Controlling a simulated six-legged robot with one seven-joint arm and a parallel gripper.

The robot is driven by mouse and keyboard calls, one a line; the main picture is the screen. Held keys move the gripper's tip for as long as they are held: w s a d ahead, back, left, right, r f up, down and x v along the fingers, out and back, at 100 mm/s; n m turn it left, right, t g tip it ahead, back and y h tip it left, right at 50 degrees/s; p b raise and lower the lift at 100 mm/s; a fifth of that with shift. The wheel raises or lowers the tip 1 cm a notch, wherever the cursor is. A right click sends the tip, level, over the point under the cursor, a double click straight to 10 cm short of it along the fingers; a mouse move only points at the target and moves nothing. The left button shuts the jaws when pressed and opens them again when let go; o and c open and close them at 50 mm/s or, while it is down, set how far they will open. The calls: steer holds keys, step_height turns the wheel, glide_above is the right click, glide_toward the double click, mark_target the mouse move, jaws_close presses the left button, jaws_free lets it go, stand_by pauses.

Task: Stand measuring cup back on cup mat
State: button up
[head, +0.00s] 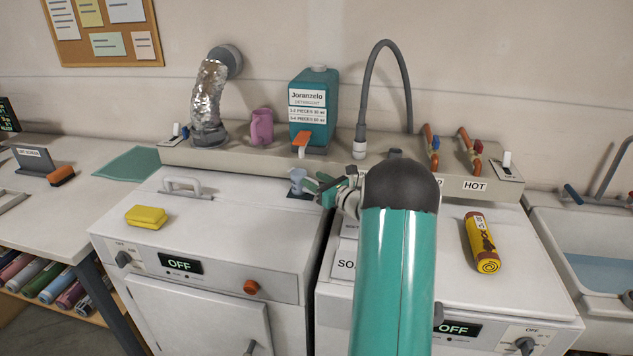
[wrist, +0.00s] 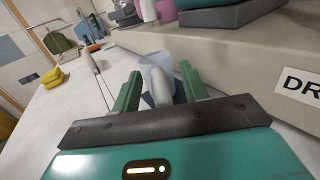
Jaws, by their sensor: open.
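The pale blue measuring cup (head: 297,181) appears upright on the dark cup mat (head: 306,195), at the back of the white machine tops below the detergent. In the wrist view the cup (wrist: 153,63) has its opening up, with its light handle (wrist: 160,92) toward me. My gripper (head: 322,188) is open, right beside the cup. In the wrist view its green fingers (wrist: 160,76) stand on either side of the handle, with gaps showing. The cup's base and much of the mat are hidden by the fingers.
A raised ledge runs behind the cup, holding a teal detergent jug (head: 314,105) with an orange spout and a pink jug (head: 261,127). A yellow sponge (head: 147,216) lies on the left machine, a yellow roll (head: 482,243) on the right one. The left machine's top is mostly clear.

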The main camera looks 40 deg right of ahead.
steer(key=shift+s, duration=0.1)
steer(key=s, duration=1.3)
steer(key=shift+s+d, duration=0.3)
steer(key=shift+d, duration=0.15)
steer(key=shift+f, duration=0.1)
